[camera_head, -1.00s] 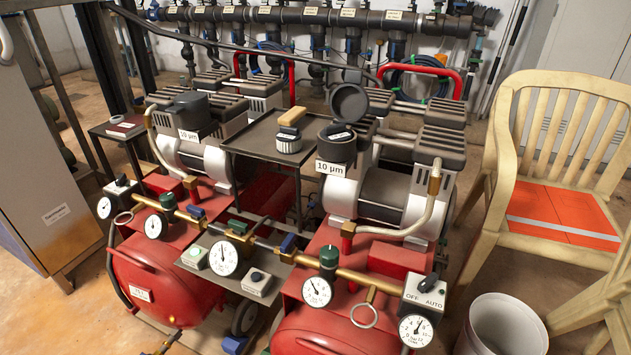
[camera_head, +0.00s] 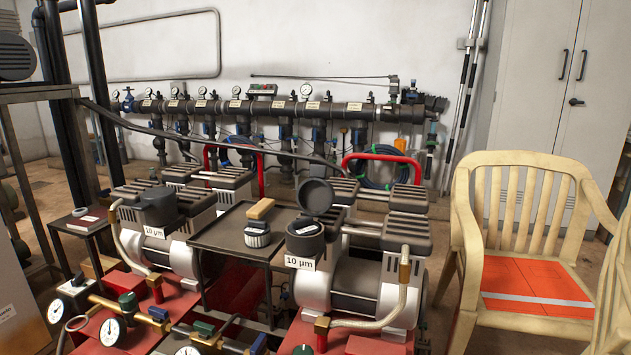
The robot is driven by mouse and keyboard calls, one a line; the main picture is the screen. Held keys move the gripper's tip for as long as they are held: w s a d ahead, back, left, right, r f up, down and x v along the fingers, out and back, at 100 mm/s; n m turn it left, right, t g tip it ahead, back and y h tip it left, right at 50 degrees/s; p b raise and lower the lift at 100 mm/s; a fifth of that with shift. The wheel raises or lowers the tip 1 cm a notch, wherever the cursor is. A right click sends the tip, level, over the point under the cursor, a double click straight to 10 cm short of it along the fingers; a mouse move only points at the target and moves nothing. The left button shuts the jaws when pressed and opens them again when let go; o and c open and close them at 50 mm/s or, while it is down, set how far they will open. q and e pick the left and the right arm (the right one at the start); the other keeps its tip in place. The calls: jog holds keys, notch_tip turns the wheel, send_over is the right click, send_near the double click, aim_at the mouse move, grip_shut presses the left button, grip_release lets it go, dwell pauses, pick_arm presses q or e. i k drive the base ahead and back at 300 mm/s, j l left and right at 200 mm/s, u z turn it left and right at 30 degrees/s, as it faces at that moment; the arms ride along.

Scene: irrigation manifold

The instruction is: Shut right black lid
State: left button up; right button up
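The right black lid (camera_head: 315,196) stands raised, tilted up on the back of the right round black filter housing (camera_head: 305,241). The housing is open at the top, with something pale inside, and has a "10 µm" label (camera_head: 299,263) on its front. The left black filter housing (camera_head: 158,207) has its lid down and a similar label. Neither of my grippers shows in the view.
A dark tray table (camera_head: 212,230) between the compressors holds a wooden-topped brush (camera_head: 260,208) and a ribbed white cartridge with a dark top (camera_head: 257,234). A cream chair (camera_head: 470,245) stands at the right. Pipes run along the back wall.

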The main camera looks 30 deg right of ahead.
aim_at(314, 196)
jog(key=k+l+z, duration=0.5)
jog(key=k+l, duration=0.35)
jog(key=l, duration=0.15)
